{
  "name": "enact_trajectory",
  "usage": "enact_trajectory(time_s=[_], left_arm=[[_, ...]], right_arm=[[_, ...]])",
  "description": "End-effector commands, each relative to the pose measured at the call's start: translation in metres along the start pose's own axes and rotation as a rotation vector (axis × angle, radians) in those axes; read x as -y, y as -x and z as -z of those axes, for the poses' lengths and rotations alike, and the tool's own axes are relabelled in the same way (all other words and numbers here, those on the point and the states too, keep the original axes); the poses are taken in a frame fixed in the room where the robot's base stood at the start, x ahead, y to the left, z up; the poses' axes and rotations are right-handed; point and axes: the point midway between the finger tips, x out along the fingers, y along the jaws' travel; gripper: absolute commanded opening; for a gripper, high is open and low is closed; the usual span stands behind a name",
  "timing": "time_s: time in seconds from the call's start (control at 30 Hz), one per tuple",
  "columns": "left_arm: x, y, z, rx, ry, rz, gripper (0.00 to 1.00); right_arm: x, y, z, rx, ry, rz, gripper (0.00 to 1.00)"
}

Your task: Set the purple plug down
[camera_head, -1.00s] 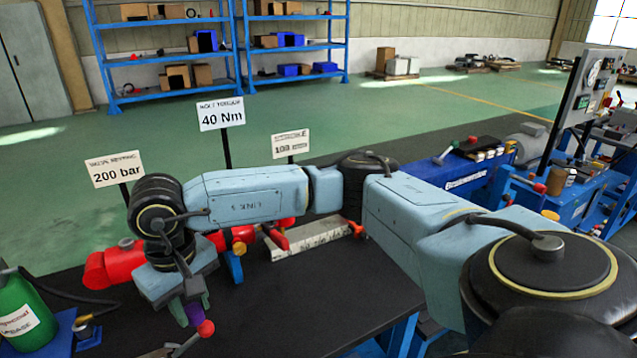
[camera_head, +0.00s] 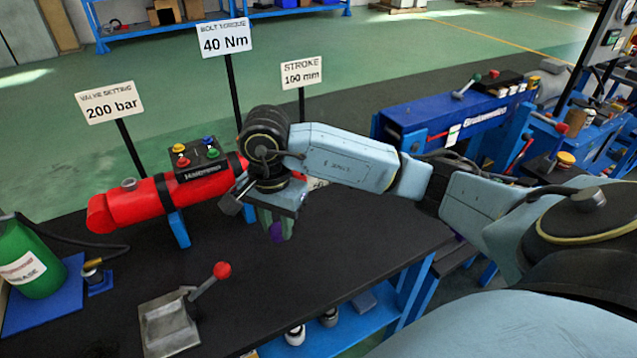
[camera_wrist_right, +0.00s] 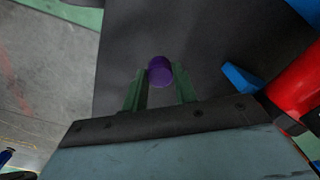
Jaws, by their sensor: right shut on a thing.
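The purple plug (camera_head: 277,232) shows at the lower end of my right gripper (camera_head: 275,220), between its green fingers. The right gripper is shut on it and points down above the black bench top (camera_head: 330,240). In the right wrist view the plug (camera_wrist_right: 160,71) sits between the fingertips of the gripper (camera_wrist_right: 160,85), over the dark surface. I cannot tell exactly how high the plug is above the bench. My left gripper is not in view.
A red cylinder (camera_head: 140,205) with a button box (camera_head: 195,160) lies left of the gripper. A metal block (camera_head: 168,325) with a red-knobbed lever (camera_head: 222,270) stands in front. A green bottle (camera_head: 30,258) is at the left. The bench right of the gripper looks clear.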

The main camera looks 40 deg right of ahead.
Motion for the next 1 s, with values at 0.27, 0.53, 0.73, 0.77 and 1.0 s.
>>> enact_trajectory(time_s=[0.27,0.53,0.73,0.77,1.0], left_arm=[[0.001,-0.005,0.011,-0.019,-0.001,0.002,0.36],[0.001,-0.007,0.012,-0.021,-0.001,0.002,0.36],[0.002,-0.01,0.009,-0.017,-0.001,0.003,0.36],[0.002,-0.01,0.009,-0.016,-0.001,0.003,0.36],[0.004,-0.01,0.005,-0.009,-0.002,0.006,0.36]], right_arm=[[-0.002,-0.05,0.0,0.003,-0.027,-0.006,0.0],[-0.002,-0.073,0.001,0.002,-0.025,-0.004,0.0],[-0.002,-0.099,0.0,0.001,-0.023,-0.004,0.0],[-0.002,-0.1,0.001,0.0,-0.023,-0.003,0.0],[-0.001,-0.1,0.001,-0.001,-0.022,-0.002,0.0]])
